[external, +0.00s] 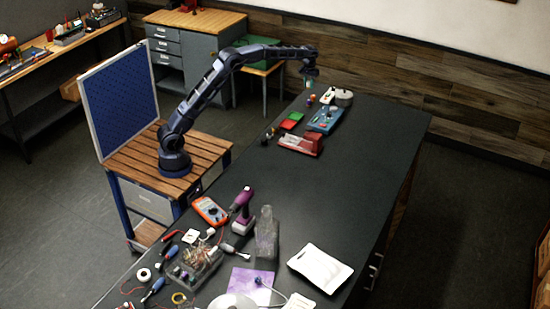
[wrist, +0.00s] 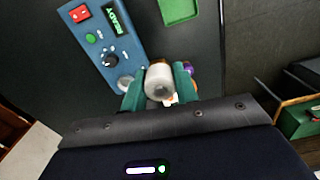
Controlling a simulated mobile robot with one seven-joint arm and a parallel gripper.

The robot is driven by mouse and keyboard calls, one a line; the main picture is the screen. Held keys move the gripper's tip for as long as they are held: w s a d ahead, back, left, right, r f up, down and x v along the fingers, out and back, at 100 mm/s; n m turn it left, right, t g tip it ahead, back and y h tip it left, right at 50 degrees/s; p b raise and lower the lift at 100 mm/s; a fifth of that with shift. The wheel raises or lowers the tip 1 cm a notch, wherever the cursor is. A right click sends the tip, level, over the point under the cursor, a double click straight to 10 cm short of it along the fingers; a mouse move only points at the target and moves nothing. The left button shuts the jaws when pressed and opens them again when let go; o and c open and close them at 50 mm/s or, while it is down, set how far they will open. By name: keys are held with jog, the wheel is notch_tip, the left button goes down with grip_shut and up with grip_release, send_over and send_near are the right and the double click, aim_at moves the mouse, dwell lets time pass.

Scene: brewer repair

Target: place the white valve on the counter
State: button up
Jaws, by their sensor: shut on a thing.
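My gripper (external: 309,82) is over the far end of the dark counter (external: 330,180), with the arm stretched out to it. In the wrist view, my gripper (wrist: 159,92) has its green fingers shut on a white, rounded cylindrical piece (wrist: 159,80), which looks like the white valve. The piece is held above the counter. Small orange and purple items partly show behind the right finger in the wrist view. The piece is too small to make out clearly in the external view.
A blue control panel (wrist: 105,45) reading READY, with a red switch and black knob, lies left of the held piece. A green tray (wrist: 180,10) is beyond. A red device (external: 301,143) and white container (external: 343,97) stand nearby. The counter's middle (external: 320,200) is clear.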

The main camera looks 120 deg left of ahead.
jog(key=w+d+r+m, duration=0.1)
jog(key=w+d+m, duration=0.1)
jog(key=w+d, duration=0.6)
jog(key=w+d+r+m, duration=0.15)
jog(key=w+d, duration=0.25)
jog(key=d, duration=0.8)
jog(key=w+d+m, duration=0.2)
jog(key=d, duration=0.7)
jog(key=w+d+m, duration=0.2)
jog(key=d, duration=0.6)
jog(key=m, duration=0.9)
send_over(256, 190)
notch_tip(256, 190, down, 4)
notch_tip(256, 190, down, 19)
jog(key=shift+d+r, duration=0.1)
jog(key=shift+d, duration=0.05)
jog(key=o, duration=1.1)
jog(key=shift+c, duration=0.2)
